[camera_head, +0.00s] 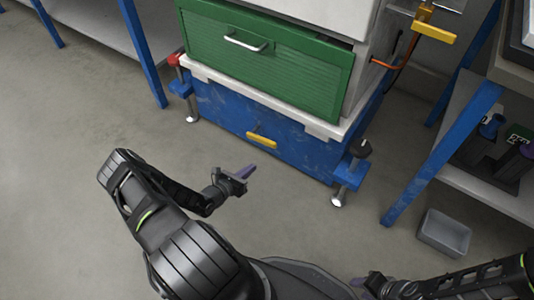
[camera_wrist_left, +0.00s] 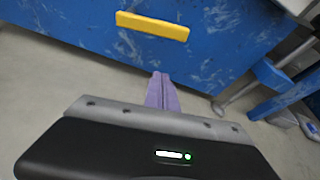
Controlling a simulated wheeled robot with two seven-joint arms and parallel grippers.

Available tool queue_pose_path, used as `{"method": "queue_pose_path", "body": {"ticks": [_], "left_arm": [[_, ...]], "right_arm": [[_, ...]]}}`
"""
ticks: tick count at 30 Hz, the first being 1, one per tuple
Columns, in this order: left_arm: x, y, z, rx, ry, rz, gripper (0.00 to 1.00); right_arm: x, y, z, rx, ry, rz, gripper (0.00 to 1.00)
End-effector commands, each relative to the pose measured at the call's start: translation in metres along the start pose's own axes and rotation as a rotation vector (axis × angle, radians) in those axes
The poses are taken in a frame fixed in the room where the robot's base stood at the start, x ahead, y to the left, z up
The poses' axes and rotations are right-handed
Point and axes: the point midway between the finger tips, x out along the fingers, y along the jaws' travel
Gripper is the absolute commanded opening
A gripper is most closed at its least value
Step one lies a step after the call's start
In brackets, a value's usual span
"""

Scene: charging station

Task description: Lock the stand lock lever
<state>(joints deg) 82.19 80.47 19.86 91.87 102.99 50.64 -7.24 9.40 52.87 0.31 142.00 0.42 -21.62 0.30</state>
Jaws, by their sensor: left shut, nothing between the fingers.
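A yellow lever (camera_head: 262,140) sits on the front of the blue stand (camera_head: 225,112); it looks like the stand lock lever. In the left wrist view the yellow lever (camera_wrist_left: 152,26) lies nearly level, tilted slightly down to the right. My left gripper (camera_head: 244,172) is in front of the stand, short of the lever and apart from it. Its purple fingers (camera_wrist_left: 161,92) are together and empty, pointing toward the stand below the lever. My right gripper (camera_head: 372,282) is low at the bottom edge, far from the stand; its fingers are too unclear to read.
A green drawer front (camera_head: 265,60) is above the stand. A shelf with blue legs (camera_head: 440,150) and a grey bin (camera_head: 444,233) are at right. The floor before the stand is clear.

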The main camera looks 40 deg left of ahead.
Motion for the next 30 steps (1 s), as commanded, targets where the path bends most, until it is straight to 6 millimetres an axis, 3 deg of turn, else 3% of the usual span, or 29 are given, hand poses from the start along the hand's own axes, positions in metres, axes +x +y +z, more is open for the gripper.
{"method": "queue_pose_path", "body": {"ticks": [11,25,27,30], "left_arm": [[0.017,-0.001,-0.003,0.001,0.001,-0.004,0.0],[0.106,-0.002,-0.005,0.002,0.0,-0.005,0.0],[0.096,0.0,0.014,0.002,0.001,-0.002,0.0],[0.092,-0.001,0.026,0.002,0.0,-0.003,0.0]], "right_arm": [[0.009,0.003,0.0,0.0,0.003,0.0,0.36],[0.054,0.017,-0.005,0.003,0.024,0.001,0.36],[0.05,0.015,-0.005,0.003,0.025,0.001,0.36],[0.051,0.015,-0.006,0.003,0.027,0.0,0.36]]}}
